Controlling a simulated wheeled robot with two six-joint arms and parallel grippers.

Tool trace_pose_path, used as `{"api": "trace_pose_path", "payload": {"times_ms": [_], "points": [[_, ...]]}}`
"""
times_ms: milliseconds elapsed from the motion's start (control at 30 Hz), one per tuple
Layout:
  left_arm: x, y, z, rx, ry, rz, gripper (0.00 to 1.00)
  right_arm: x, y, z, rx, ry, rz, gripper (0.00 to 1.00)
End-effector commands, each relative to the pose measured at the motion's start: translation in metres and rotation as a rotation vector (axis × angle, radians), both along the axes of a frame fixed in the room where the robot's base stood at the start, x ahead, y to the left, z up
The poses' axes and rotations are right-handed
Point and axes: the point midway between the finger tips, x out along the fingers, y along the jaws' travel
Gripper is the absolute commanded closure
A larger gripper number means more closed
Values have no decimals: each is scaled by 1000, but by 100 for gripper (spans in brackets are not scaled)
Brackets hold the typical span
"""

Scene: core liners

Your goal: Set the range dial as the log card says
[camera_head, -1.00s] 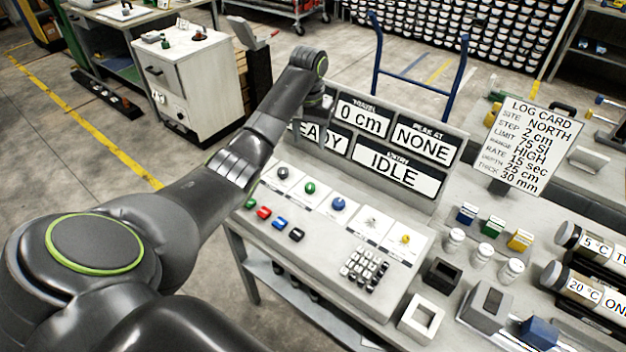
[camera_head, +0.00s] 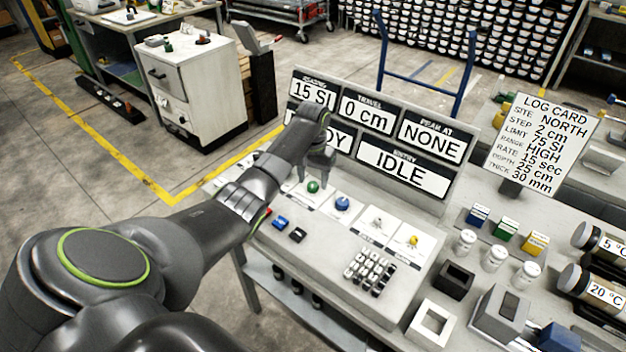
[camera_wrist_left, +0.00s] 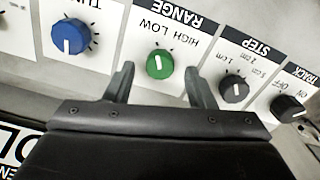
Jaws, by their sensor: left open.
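The log card (camera_head: 541,143) stands at the right in the head view and reads RANGE HIGH. The range dial is a green knob (camera_wrist_left: 159,65) under the RANGE label in the left wrist view, with HIGH and LOW printed beside it. Its white mark shows on its face. It also shows on the console in the head view (camera_head: 313,187). My left gripper (camera_wrist_left: 158,77) is open, with one finger on each side of the green knob in the picture. Contact cannot be told. My right gripper is not in view.
A blue tune knob (camera_wrist_left: 71,37) and a dark step knob (camera_wrist_left: 235,90) flank the green one closely. The display panel (camera_head: 385,135) rises behind the dials. A keypad (camera_head: 369,272) and coloured blocks lie at the front and right.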

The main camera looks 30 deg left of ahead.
Motion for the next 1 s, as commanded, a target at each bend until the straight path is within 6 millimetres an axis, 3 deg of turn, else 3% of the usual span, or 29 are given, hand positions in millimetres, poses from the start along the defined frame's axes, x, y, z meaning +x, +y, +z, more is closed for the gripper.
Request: {"api": "trace_pose_path", "payload": {"times_ms": [133, 433, 767, 1000], "points": [[0, 0, -10, 0, 0, -1, 50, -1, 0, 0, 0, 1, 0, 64], [0, 0, -12, 0, -1, -1, 50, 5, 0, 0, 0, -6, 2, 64], [0, 0, -12, 0, -1, -1, 93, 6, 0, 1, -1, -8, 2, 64], [0, 0, -10, 0, 0, -17, 95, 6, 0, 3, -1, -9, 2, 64]]}}
